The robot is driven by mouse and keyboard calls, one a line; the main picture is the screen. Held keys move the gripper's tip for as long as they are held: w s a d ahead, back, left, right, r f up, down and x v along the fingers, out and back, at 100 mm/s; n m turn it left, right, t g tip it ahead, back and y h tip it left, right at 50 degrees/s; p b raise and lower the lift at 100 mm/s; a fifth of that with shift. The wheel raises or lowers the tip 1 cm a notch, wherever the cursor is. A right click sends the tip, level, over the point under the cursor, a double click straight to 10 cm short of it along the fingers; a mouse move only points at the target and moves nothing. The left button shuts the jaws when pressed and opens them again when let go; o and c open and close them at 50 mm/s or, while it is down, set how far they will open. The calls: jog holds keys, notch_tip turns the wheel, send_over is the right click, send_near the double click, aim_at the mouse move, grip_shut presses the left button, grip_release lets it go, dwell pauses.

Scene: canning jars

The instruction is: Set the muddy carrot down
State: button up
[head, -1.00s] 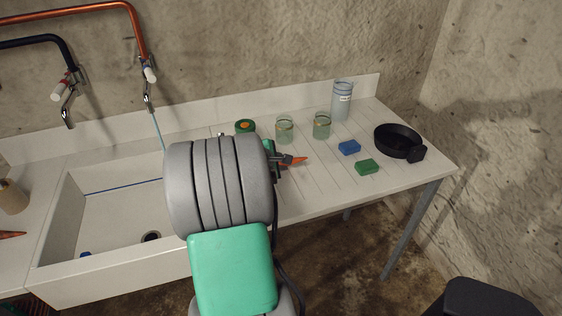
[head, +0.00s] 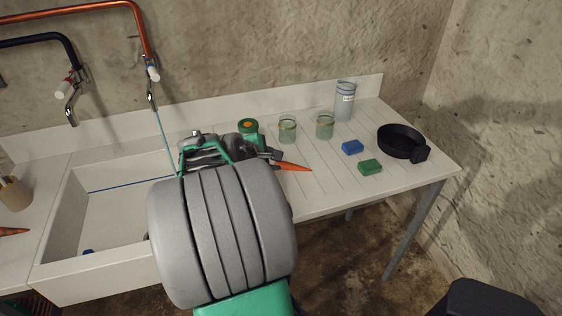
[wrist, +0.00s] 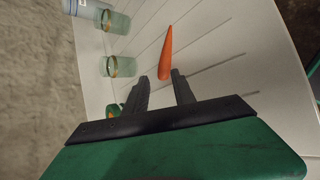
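An orange carrot (head: 294,168) lies on the grooved white drainboard (head: 330,185), its tip pointing right in the head view. In the wrist view the carrot (wrist: 166,52) lies beyond the fingers, its thick end close to the gap between the fingertips. I cannot make out mud on it. My gripper (wrist: 160,78) is open, with visible space on both sides of the carrot's thick end. In the head view my gripper (head: 277,155) is just left of the carrot, and my arm hides part of the sink and board.
Two glass jars (head: 287,130) (head: 325,126), a blue-grey canister (head: 345,102), a green item with an orange top (head: 248,127), blue (head: 352,147) and green (head: 370,167) blocks and a black pan (head: 400,141) stand on the board. Another carrot (head: 10,232) lies far left, beyond the sink (head: 65,215).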

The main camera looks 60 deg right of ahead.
jog(key=w+a+m+t+y, duration=0.1)
jog(key=w+a, duration=0.3)
jog(key=a, duration=0.5)
jog(key=w+a+m+t+y, duration=0.1)
jog(key=w+a+t+y, duration=0.1)
jog(key=a, duration=0.7)
jog(key=w+a+m+t+y, duration=0.1)
jog(key=w+a+y, duration=0.1)
jog(key=w+a, duration=0.4)
jog(key=shift+w+a+f+y, duration=0.15)
jog(key=shift+a+y, duration=0.25)
jog(key=shift+a, duration=1.1)
jog(key=s+a+m+y, duration=0.1)
jog(key=s+a+y, duration=0.1)
jog(key=a, duration=0.6)
jog(key=s+a+f+m+y, duration=0.1)
jog(key=s+a+y, duration=0.1)
jog(key=a, duration=0.7)
jog(key=shift+s+a, duration=0.15)
jog(key=shift+a, duration=0.15)
